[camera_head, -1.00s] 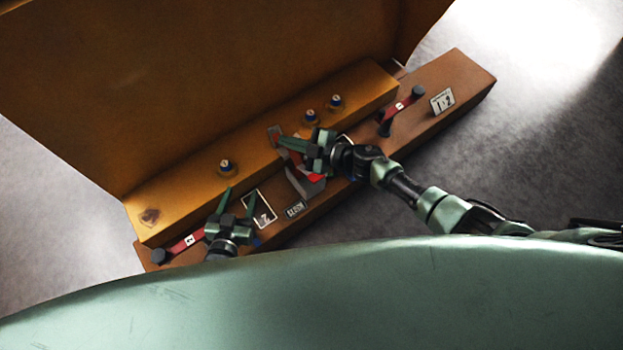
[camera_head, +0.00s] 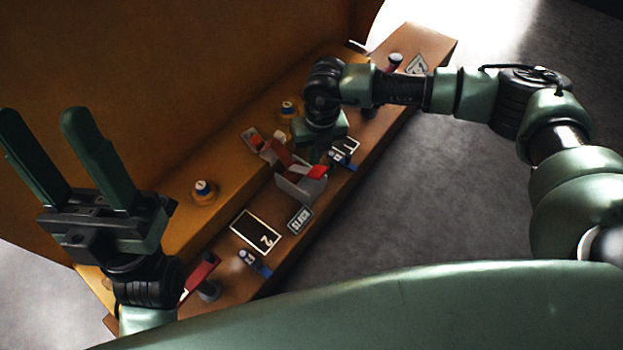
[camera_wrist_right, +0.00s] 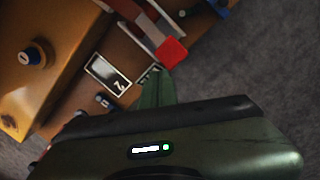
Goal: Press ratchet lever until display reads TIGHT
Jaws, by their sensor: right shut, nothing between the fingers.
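The ratchet lever's red end (camera_head: 316,172) rises from a grey bracket (camera_head: 298,187) at the middle of the brown ledge. It also shows in the right wrist view (camera_wrist_right: 171,52). The small display plate (camera_head: 300,219) lies just in front of the bracket; its lettering is too small to read surely. My right gripper (camera_head: 319,157) is shut and empty, pointing down close behind the red end. In the wrist view its fingers (camera_wrist_right: 157,90) are just below the red end; contact cannot be told. My left gripper (camera_head: 44,115) is open and empty, raised at the left.
An orange step (camera_head: 165,215) with several blue-capped knobs backs the ledge under a tall orange wall (camera_head: 190,70). A plate marked 2 (camera_head: 256,232) lies left of the display. A red handle (camera_head: 199,277) is near my left wrist. Open floor (camera_head: 440,190) is at right.

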